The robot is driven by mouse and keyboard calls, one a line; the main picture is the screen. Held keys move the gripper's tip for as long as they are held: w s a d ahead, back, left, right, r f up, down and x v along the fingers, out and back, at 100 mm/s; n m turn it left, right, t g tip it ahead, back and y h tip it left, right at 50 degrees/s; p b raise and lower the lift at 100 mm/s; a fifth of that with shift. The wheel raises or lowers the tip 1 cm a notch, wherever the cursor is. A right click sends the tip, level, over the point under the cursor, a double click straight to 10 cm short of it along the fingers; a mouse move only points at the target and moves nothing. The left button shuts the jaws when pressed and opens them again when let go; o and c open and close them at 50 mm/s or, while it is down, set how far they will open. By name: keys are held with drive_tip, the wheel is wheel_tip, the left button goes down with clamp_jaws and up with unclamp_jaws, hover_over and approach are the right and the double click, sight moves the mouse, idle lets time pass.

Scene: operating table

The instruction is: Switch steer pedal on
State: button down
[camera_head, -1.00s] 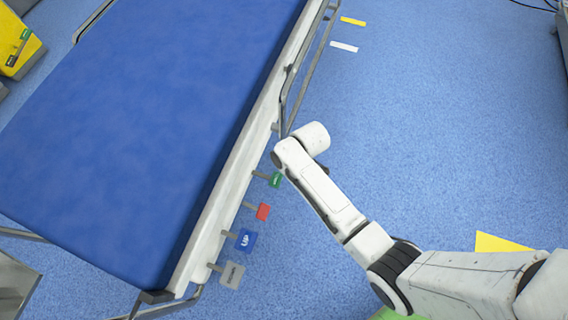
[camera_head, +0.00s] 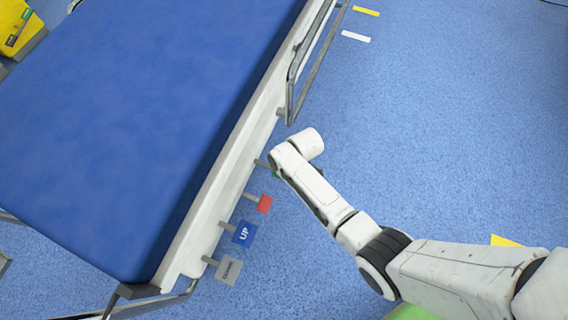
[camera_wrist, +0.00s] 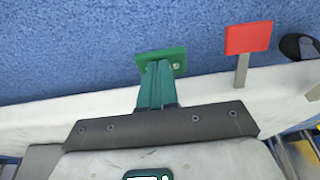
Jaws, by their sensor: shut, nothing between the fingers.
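The green pedal, which I take for the steer pedal, is a small plate on a stem at the table's side. In the head view its edge (camera_head: 275,174) barely shows behind my arm's end. In the wrist view the green pedal (camera_wrist: 172,58) lies just beyond my gripper (camera_wrist: 158,68). My gripper's green fingers are shut with nothing between them and point at the pedal. Their tips overlap the pedal in the picture; I cannot tell whether they touch it. In the head view my gripper is hidden under the arm.
The red pedal (camera_head: 265,204) is beside the green one, then the blue UP pedal (camera_head: 243,233) and the grey DOWN pedal (camera_head: 228,270). The operating table (camera_head: 130,120) has a side rail (camera_head: 318,72) above the pedals.

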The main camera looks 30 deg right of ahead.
drive_tip(key=shift+s+d+f+t, duration=0.15)
drive_tip(key=shift+s+f+t, duration=0.15)
drive_tip(key=shift+f, duration=0.2)
drive_tip(key=shift+d+f+t+y+b, duration=0.1)
drive_tip(key=shift+f+t+y+b, duration=0.6)
drive_tip(key=shift+f+y+b, duration=0.15)
drive_tip(key=shift+r, duration=0.15)
drive_tip(key=shift+r+p, duration=0.65)
drive_tip(key=shift+p, duration=0.1)
